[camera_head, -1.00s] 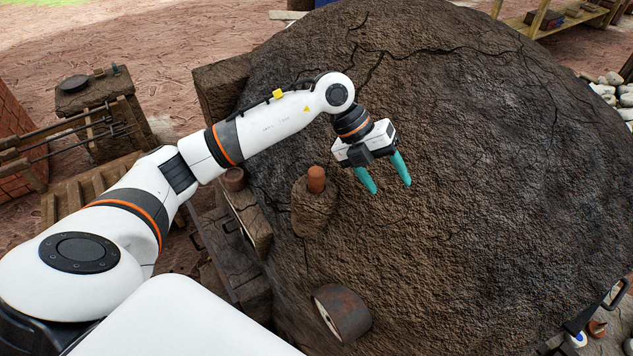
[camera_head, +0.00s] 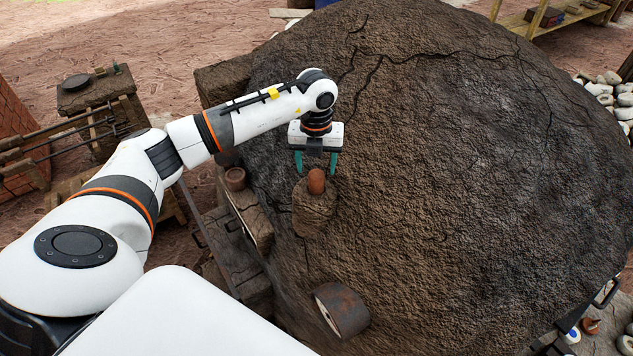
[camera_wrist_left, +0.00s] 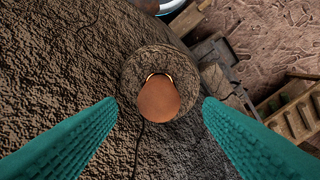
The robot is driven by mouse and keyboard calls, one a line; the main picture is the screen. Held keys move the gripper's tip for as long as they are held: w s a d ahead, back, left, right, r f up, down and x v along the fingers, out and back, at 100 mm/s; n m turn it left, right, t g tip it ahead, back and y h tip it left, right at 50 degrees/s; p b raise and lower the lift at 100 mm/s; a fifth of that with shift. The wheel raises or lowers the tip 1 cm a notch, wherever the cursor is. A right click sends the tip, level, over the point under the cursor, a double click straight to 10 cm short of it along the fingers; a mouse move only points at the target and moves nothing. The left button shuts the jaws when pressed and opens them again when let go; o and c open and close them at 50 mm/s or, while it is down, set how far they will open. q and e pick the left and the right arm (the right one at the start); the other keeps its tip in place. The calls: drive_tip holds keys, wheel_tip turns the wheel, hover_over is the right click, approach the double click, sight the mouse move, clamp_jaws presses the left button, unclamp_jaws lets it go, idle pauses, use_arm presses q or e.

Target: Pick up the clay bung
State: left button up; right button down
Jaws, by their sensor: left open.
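The clay bung (camera_head: 316,181) is a small orange-brown plug standing in the top of a short mud stub (camera_head: 313,212) on the kiln's side. My left gripper (camera_head: 316,168) is open, with its teal fingers pointing down just behind and above the bung in the head view. In the left wrist view the bung (camera_wrist_left: 158,98) lies between the two spread fingers (camera_wrist_left: 160,108), and neither finger appears to touch it. A bright rim shows around part of the bung's base there. My right gripper is not in view.
The big rough mud kiln (camera_head: 450,150) fills the middle and right. A rusty metal cylinder (camera_head: 341,309) sticks out below the stub. Another small clay pot (camera_head: 235,179) stands on a ledge to the left. A workbench with tools (camera_head: 98,95) stands farther left.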

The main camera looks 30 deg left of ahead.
sight(317, 173)
use_arm(q)
wheel_tip(317, 173, down, 4)
drive_tip(key=shift+f+p, duration=0.1)
drive_tip(key=shift+p, duration=0.55)
drive_tip(key=shift+w, duration=0.1)
drive_tip(key=c, duration=1.2)
